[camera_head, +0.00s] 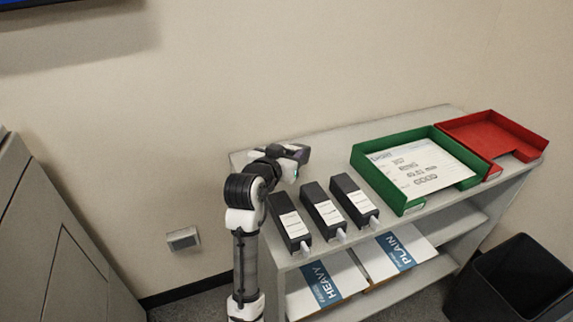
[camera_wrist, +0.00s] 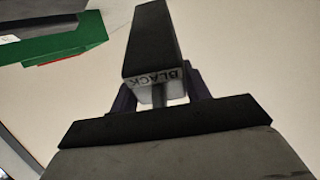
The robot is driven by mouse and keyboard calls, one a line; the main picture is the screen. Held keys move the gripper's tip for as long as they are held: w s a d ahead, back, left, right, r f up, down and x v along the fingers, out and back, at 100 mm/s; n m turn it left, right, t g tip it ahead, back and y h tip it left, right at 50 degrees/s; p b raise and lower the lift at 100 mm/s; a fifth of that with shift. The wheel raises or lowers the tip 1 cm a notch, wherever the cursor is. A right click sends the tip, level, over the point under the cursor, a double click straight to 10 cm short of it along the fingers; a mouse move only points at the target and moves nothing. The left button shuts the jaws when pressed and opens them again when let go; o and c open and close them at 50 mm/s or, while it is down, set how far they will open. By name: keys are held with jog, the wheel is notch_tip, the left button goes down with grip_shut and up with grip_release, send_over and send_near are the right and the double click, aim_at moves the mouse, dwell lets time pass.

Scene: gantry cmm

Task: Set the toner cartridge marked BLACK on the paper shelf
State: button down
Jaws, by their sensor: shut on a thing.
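My gripper (camera_wrist: 158,96) is shut on the toner cartridge marked BLACK (camera_wrist: 152,42), a black block with a pale label end, in the wrist view. The fingers stand either side of its near end, and the block points away from the wrist. In the head view my gripper (camera_head: 288,164) is above the back left of the shelf unit's top (camera_head: 330,143); the cartridge is hard to tell from the dark gripper there. Paper packs marked HEAVY (camera_head: 318,285) and PLAIN (camera_head: 398,252) lie on a shelf below the top.
Three dark cartridges (camera_head: 323,211) with white labels lie in a row on the top, in front of my gripper. A green tray (camera_head: 408,202) with a printed sheet and a red tray (camera_head: 497,135) are to the right. A black bin (camera_head: 520,280) stands at the lower right.

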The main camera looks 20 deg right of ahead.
jog(key=shift+f, duration=1.85)
jog(key=shift+f, duration=0.2)
jog(key=c, duration=0.7)
grip_release()
jog(key=shift+r, duration=0.1)
